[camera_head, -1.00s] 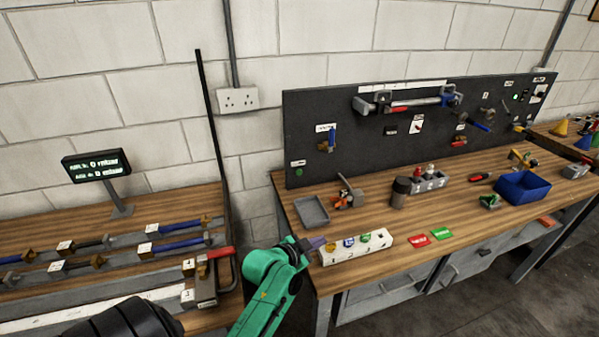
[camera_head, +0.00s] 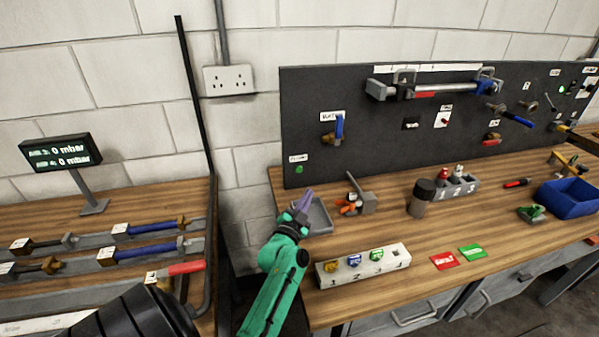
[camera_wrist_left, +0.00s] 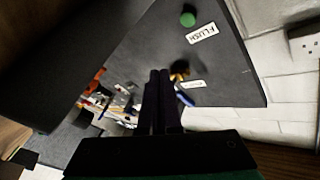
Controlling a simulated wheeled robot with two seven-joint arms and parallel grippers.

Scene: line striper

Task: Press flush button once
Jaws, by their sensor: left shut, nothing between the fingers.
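The green flush button (camera_head: 299,169) is on the lower left corner of the dark panel (camera_head: 390,130), under a small white label. In the left wrist view the round green button (camera_wrist_left: 188,19) sits beside a white label reading FLUSH (camera_wrist_left: 202,33), beyond the fingertips and toward the top. My left gripper (camera_head: 304,202) has purple fingers, shut and empty, over the grey tray (camera_head: 321,225) and below the button, apart from it. The shut dark fingers also show in the left wrist view (camera_wrist_left: 160,75). My right gripper is in neither view.
A white numbered block (camera_head: 362,265) with coloured pieces lies at the bench front. A blue-handled valve (camera_head: 333,132) juts from the panel right of the button. A grey and orange tool (camera_head: 358,197) lies by the tray. A display (camera_head: 61,153) stands on the left bench.

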